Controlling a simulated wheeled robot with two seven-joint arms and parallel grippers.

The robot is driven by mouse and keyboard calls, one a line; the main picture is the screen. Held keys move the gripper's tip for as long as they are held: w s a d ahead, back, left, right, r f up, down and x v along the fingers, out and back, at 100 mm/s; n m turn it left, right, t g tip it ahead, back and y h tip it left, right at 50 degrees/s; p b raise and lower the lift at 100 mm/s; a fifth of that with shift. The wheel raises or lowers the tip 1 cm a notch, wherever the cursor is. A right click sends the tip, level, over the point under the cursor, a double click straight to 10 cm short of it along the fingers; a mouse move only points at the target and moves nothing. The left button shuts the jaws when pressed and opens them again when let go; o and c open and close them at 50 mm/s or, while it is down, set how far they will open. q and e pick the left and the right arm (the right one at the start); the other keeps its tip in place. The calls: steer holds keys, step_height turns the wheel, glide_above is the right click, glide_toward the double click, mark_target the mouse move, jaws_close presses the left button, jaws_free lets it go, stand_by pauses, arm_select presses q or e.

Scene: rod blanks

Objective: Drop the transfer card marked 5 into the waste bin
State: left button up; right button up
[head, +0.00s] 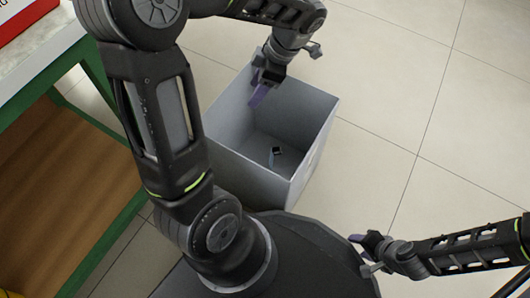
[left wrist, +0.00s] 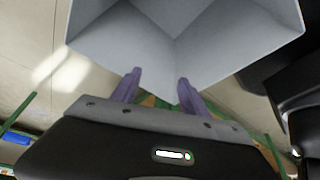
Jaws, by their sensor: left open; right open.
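The waste bin (head: 318,137) is a grey open-topped box on the floor; its pale inside also shows in the left wrist view (left wrist: 185,20). A small card-like piece with a dark patch (head: 278,150) is inside the bin, low against the inner wall. No number on it is legible, so I cannot tell whether it is the card marked 5. My left gripper (head: 259,92) is over the bin's far left part, its purple fingers pointing down. In the left wrist view (left wrist: 159,84) the fingers are apart with nothing between them. My right gripper (head: 362,255) is open and empty, right of my base.
A green-framed table (head: 75,52) with a wooden lower shelf (head: 50,185) stands at the left. Part of a red and white object (head: 18,17) is on its top. The tiled floor (head: 400,90) right of the bin is clear.

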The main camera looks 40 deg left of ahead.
arm_select(q)
steer(key=p+v, duration=0.2)
steer(key=v, duration=0.5)
steer(key=shift+r+p, duration=0.2)
steer(key=shift+p, duration=0.2)
steer(key=shift+d, duration=0.15)
